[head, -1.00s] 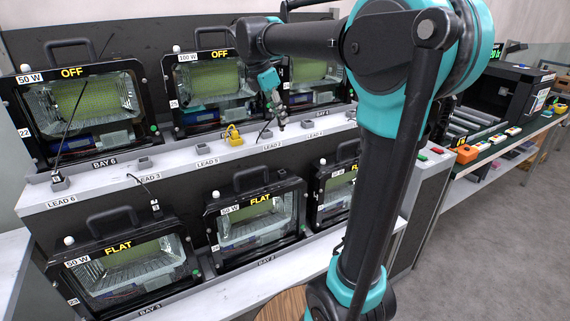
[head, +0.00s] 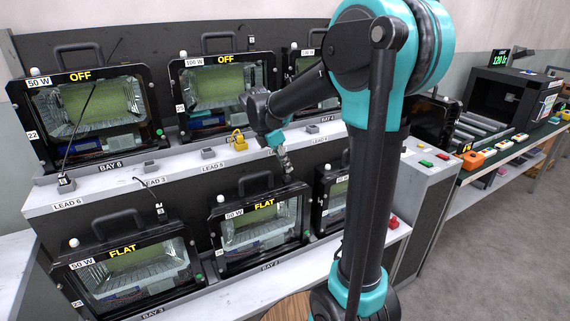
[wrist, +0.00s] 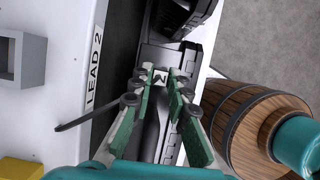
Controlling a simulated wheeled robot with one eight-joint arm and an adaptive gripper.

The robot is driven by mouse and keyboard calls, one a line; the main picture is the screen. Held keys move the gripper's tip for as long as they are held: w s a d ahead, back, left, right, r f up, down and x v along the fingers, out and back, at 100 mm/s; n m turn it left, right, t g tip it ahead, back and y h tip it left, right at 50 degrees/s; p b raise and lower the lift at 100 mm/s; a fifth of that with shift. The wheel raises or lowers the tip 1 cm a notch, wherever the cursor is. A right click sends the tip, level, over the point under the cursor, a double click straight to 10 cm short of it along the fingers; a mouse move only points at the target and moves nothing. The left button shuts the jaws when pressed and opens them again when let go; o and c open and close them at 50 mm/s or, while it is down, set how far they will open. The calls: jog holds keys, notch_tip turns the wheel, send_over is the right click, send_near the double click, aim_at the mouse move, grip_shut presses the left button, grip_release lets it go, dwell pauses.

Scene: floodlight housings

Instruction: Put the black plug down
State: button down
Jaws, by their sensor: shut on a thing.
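My gripper (wrist: 164,84) is shut on the black plug (wrist: 156,118) in the wrist view. Its green-padded fingers lie on both sides of the dark plug body, and a small white tag shows near the fingertips. A black cable (wrist: 84,120) runs off to the left beside them. In the head view my gripper (head: 288,170) points down in front of the upper shelf's front face, above the middle lower floodlight housing (head: 262,222). The plug is too small there to make out clearly.
The upper white shelf (head: 190,172) carries grey holders (head: 208,153) and a yellow padlock-like item (head: 238,140). Floodlight housings fill both levels. A wooden barrel (wrist: 258,120) stands at right in the wrist view.

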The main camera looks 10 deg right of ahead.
jog(key=shift+f, duration=0.6)
jog(key=c, duration=1.5)
grip_release()
jog(key=shift+o, duration=0.2)
jog(key=shift+r, duration=0.1)
jog(key=shift+r, duration=0.25)
jog(key=v, duration=1.2)
jog(key=s+d+f+m+t+y, duration=0.1)
jog(key=s+d+f+m, duration=0.3)
jog(key=s+f+m, duration=0.6)
jog(key=s+d+f+m+t+y, duration=0.1)
jog(key=s+d+f+m+y, duration=0.2)
jog(key=s+f+m, duration=0.7)
notch_tip(320, 180, down, 5)
jog(key=shift+s+d+r+m+t, duration=0.15)
jog(key=shift+s+d+m+t, duration=0.2)
jog(key=shift+d+m, duration=0.45)
